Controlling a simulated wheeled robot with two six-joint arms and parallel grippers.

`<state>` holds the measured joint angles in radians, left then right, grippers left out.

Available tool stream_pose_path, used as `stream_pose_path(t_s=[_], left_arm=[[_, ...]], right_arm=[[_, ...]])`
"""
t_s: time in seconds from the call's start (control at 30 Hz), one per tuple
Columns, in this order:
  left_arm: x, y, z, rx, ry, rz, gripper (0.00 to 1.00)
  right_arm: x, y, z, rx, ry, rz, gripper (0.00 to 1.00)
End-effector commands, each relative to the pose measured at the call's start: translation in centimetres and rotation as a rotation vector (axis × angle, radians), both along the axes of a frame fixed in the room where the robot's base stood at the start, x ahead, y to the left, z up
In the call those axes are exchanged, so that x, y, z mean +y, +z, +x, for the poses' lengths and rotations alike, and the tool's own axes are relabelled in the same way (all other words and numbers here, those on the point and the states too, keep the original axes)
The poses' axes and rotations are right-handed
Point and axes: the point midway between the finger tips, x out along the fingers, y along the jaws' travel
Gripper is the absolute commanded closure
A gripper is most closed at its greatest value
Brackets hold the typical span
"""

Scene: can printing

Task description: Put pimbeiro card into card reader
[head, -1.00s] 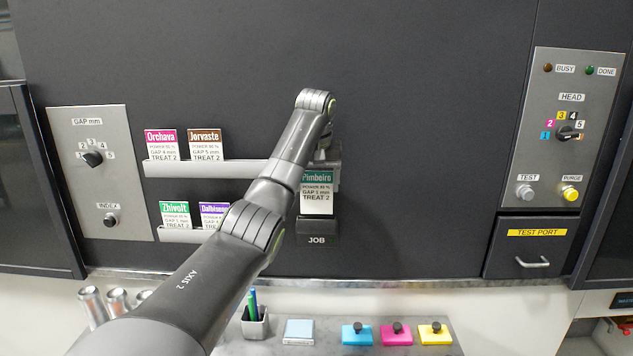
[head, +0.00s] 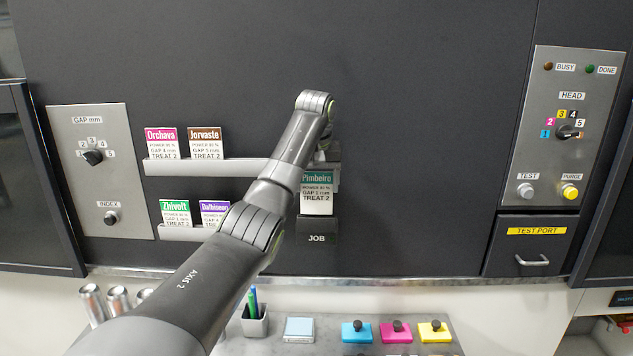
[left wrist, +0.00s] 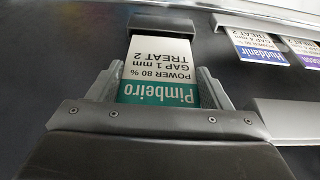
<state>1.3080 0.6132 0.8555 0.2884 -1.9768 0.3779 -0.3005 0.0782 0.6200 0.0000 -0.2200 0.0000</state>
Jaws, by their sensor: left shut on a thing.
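The Pimbeiro card (head: 317,194), white with a teal name band, is upright at the job card reader (head: 317,238), a small dark box marked JOB. Its lower end meets the reader's top; I cannot tell how deep it sits in the slot. In the left wrist view the card (left wrist: 160,62) appears upside down, its far end at the dark reader (left wrist: 163,24). My left gripper (left wrist: 158,88) is shut on the card's name-band end, one finger at each side edge. In the head view my arm comes in from the left and the fingers are mostly hidden. My right gripper is out of view.
Card racks (head: 225,171) left of the reader hold several other cards, such as Orchava (head: 160,145) and Jorvaste (head: 205,145), partly behind my arm. A knob panel (head: 90,190) is farther left and a HEAD panel (head: 540,160) far right. The dark wall right of the reader is clear.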

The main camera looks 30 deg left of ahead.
Motion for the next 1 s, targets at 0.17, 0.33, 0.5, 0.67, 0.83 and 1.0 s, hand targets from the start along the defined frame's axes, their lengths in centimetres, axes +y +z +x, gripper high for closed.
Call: stream_pose_path(t_s=[0.17,0.33,0.5,0.67,0.83,1.0], left_arm=[[0.0,-0.5,0.0,-0.001,0.000,0.001,0.50],[0.0,-0.9,0.0,-0.001,0.000,0.000,0.50],[0.0,-1.4,0.0,-0.001,0.000,0.000,0.50],[0.0,-1.8,0.0,-0.001,0.000,0.000,0.50],[0.0,-2.2,0.0,0.000,0.000,0.000,0.50],[0.0,-2.6,0.0,0.000,0.000,0.000,0.50]], right_arm=[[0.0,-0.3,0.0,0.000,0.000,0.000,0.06],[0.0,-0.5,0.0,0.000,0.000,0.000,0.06],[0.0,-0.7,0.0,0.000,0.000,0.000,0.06],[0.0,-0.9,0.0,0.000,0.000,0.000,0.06],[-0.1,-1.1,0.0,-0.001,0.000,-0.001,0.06],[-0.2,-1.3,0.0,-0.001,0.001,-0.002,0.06]])
